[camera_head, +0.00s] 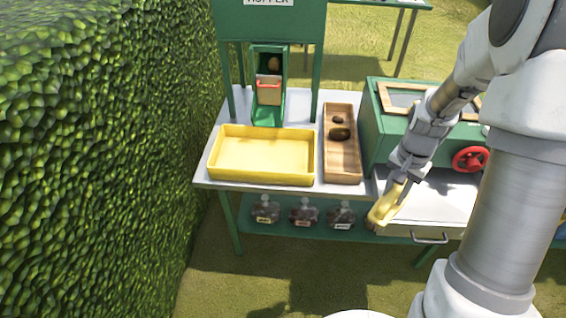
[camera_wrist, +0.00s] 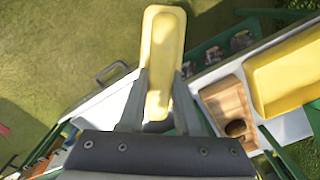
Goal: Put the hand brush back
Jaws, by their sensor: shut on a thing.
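A yellow oblong thing (camera_head: 388,203), which I take to be the hand brush, hangs from my gripper (camera_head: 400,180) at the front edge of the table. In the wrist view the same hand brush (camera_wrist: 162,45) points away from my gripper (camera_wrist: 160,80), with a finger on each side of it. My gripper is shut on its near end. It is held up off the ground, tilted down to the left in the head view. I cannot make out its bristles clearly.
A yellow tray (camera_head: 262,178) and a wooden tray (camera_head: 342,176) with dark lumps sit on the table. A green box with a red handwheel (camera_head: 470,159) stands right. Below are a drawer handle (camera_head: 430,239) and a shelf with several jars (camera_head: 303,213). A hedge (camera_head: 90,150) borders the left.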

